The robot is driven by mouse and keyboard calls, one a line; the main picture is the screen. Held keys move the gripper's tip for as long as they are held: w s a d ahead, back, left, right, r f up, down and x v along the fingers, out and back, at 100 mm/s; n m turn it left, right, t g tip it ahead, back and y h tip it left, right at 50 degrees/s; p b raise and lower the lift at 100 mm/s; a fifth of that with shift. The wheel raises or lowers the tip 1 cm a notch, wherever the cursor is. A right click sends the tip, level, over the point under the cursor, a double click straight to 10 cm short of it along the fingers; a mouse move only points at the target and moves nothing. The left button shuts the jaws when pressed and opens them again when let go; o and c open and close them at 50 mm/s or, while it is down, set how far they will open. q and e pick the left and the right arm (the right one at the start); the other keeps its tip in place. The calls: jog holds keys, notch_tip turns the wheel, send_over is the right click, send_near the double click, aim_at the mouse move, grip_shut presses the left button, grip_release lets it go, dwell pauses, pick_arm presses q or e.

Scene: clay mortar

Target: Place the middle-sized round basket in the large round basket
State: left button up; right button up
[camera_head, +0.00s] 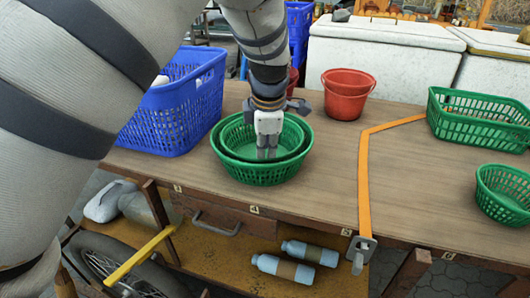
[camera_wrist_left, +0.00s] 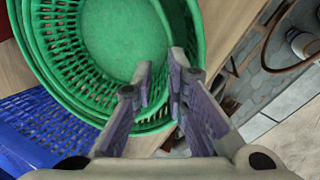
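The large round green basket (camera_head: 258,176) stands on the table, left of centre. The middle-sized round green basket (camera_head: 237,137) sits inside it, its rim slightly below the large rim. The wrist view shows the middle-sized basket's floor (camera_wrist_left: 115,42) and the large basket's rim (camera_wrist_left: 187,25) around it. My left gripper (camera_head: 267,152) points down into the nested baskets, near their front right side. Its fingers (camera_wrist_left: 158,82) are apart, close to the rims; whether they touch a rim is unclear. My right gripper is not in view.
A blue crate (camera_head: 175,118) stands left of the baskets, and a red bucket (camera_head: 347,95) behind them. A small round green basket (camera_head: 505,192) and a rectangular green basket (camera_head: 478,118) stand at the right. An orange strap (camera_head: 364,185) crosses the table; clear tabletop lies around it.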

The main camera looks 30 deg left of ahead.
pick_arm(q)
jog(key=v, duration=1)
jog(key=shift+p, duration=0.4)
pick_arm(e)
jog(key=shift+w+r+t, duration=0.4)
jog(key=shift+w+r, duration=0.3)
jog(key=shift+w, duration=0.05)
